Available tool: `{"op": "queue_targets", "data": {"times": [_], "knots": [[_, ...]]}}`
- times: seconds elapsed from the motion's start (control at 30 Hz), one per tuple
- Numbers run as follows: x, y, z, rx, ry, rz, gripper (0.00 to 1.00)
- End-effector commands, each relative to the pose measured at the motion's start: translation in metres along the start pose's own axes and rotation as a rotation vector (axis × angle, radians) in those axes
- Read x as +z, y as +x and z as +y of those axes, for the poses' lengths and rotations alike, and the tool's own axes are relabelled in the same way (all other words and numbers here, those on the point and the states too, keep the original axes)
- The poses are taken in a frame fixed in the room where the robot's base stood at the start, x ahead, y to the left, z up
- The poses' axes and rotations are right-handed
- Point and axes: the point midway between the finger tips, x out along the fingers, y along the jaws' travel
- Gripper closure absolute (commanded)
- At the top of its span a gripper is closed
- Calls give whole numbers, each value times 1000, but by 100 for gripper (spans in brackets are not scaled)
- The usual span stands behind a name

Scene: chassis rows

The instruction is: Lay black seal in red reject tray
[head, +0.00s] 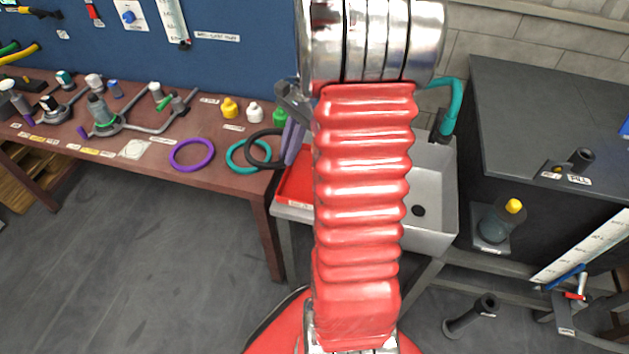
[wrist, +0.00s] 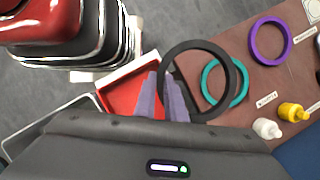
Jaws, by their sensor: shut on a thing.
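The black seal (wrist: 232,72) is a ring held at its edge between the purple-grey fingers of my gripper (wrist: 167,98) in the wrist view. In the head view the seal (head: 251,158) hangs at the right end of the brown bench, in front of part of the teal ring. My gripper (head: 292,143) shows there beside my red arm, which hides part of it. The red reject tray (head: 291,190) lies just right of the bench end, partly hidden by my arm. In the wrist view the tray (wrist: 125,82) is left of and partly behind the fingers.
A teal ring (head: 235,163) and a purple ring (head: 192,168) lie on the brown bench (head: 140,180). Yellow (head: 230,108), white (head: 254,112) and green bottles stand behind them. A grey sink (head: 437,185) is right of my arm, with a dark cabinet beyond it.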

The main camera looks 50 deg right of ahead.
Motion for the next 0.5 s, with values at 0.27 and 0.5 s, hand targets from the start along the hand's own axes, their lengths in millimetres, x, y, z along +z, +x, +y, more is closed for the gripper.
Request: {"op": "queue_targets", "data": {"times": [0.27,0.5], "knots": [[-38,-7,57,-169,406,0,100],[-49,-6,77,-233,564,0,100]]}}
